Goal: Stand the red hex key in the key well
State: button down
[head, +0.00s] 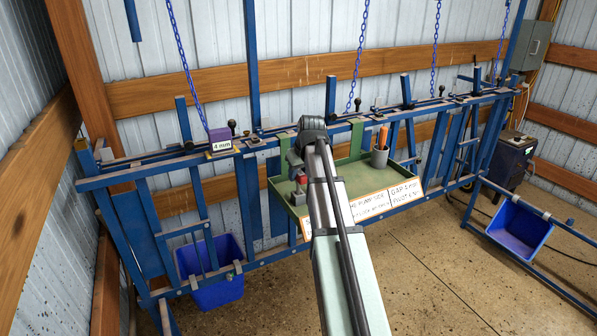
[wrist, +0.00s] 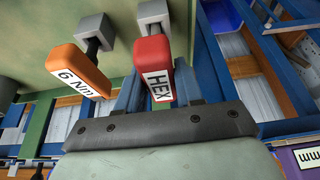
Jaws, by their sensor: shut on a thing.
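The red hex key handle (wrist: 153,62), marked HEX, lies between the two fingers of my gripper (wrist: 158,85) in the wrist view. My gripper is shut on it. The handle's far end is close to a grey block (wrist: 153,12) on the green tray; I cannot tell whether the key is seated there. In the head view a red handle (head: 301,179) shows at the left of my arm, which hides most of the gripper. No part is marked as the key well. A grey cup (head: 380,157) with orange handles stands on the tray at the arm's right.
An orange handle marked 6 Nm (wrist: 80,68) is close to the left of the red one. A purple block marked 4 mm (head: 220,140) sits on the blue rail at left. Chains hang above the rail. Blue bins (head: 210,272) are at lower left and right.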

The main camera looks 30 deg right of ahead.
jog(key=shift+f, duration=0.75)
jog(key=c, duration=0.6)
grip_release()
jog(key=shift+c, duration=0.2)
jog(key=v, duration=1.4)
